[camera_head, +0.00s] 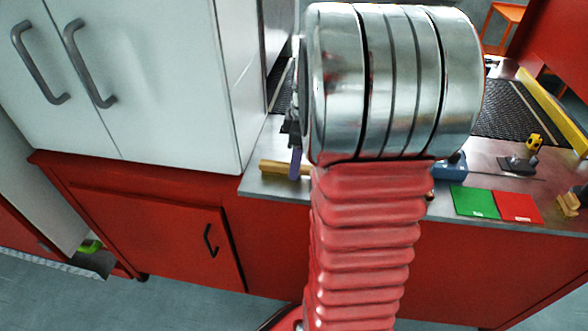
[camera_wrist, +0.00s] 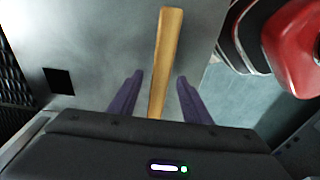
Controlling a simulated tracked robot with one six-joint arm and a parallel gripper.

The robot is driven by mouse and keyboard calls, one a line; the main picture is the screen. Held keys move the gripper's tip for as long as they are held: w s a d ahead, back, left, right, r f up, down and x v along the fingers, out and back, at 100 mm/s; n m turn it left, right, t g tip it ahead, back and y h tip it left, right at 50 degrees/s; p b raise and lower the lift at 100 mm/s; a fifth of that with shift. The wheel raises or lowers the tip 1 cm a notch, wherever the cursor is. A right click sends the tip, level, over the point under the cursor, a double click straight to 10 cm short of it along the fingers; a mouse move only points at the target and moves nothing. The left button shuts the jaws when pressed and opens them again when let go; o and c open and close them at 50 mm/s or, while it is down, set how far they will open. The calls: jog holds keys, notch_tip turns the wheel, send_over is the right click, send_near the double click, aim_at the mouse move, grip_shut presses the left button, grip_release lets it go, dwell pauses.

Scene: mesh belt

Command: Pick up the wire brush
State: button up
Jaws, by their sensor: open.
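A long light-wood bar, apparently the wire brush (camera_wrist: 167,42), lies on the grey metal bench top in the wrist view. No bristles show, and its near end is hidden behind my gripper's body. My gripper (camera_wrist: 160,77) has two purple fingers, spread apart, one on each side of the wood with a gap on both sides. In the head view one purple finger (camera_head: 295,163) shows beside the wood; my arm hides the rest.
Right of my arm are a blue object (camera_head: 450,167), a green card (camera_head: 474,201), a red card (camera_head: 517,206) and a tool with a yellow top (camera_head: 534,142). A white cabinet (camera_head: 170,80) rises at the left. Dark mesh belt (camera_head: 515,112) lies behind.

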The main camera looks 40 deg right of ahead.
jog(key=shift+f, duration=0.25)
dwell(0.8)
jog(key=shift+c, duration=0.6)
grip_shut()
